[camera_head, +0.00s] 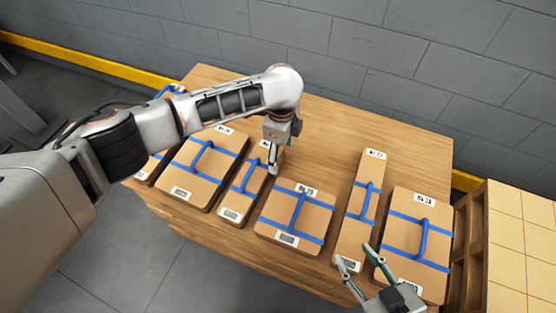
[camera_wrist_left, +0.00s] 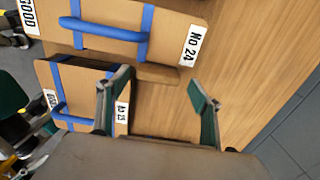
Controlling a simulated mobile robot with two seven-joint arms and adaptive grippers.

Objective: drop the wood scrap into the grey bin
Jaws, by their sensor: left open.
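A small wood-coloured block (camera_wrist_left: 168,73), which looks like the wood scrap, lies on the table against the box marked No 24 in the left wrist view. It sits between and just beyond my open left fingertips (camera_wrist_left: 160,82), and I see no contact. In the head view my left gripper (camera_head: 273,162) points down at the back end of a narrow strapped box; the block is not clearly visible there. My right gripper (camera_head: 360,257) is open and empty near the front edge, over the right-hand boxes. I cannot make out a grey bin in either view.
Several cardboard boxes with blue straps and handles, such as a wide box (camera_head: 277,229) and a narrow one (camera_head: 353,228), stand along the front of the wooden table (camera_head: 345,128). Its back is clear. A pallet stack (camera_head: 520,245) stands right; a grey block wall (camera_head: 400,60) is behind.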

